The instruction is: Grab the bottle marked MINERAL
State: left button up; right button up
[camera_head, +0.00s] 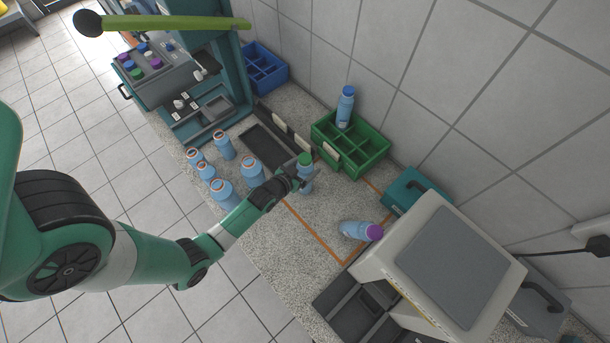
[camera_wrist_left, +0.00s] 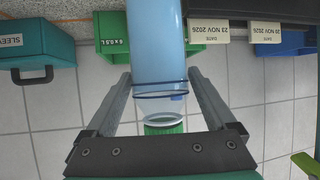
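A blue bottle with a green cap (camera_head: 305,159) stands near the middle of the counter, and it also shows upright in the inverted left wrist view (camera_wrist_left: 157,45). My left gripper (camera_head: 299,184) is at this bottle. In the left wrist view its two fingers (camera_wrist_left: 160,75) lie on both sides of the bottle, the tips seeming to meet it below the cap. A blue-capped bottle (camera_head: 346,106) stands in the green crate. A purple-capped bottle (camera_head: 356,230) is tilted or lying by the white device. No MINERAL marking is legible. My right gripper is not in view.
Several uncapped bottles (camera_head: 223,145) stand left of my left gripper. Behind are the green divided crate (camera_head: 372,165), a blue crate (camera_head: 268,79) and a teal case (camera_head: 405,186). A white device (camera_head: 440,270) stands front right. The counter inside the orange outline is partly clear.

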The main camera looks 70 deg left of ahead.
pick_arm(q)
grip_shut()
jog(key=shift+r, duration=0.1)
dwell(0.3)
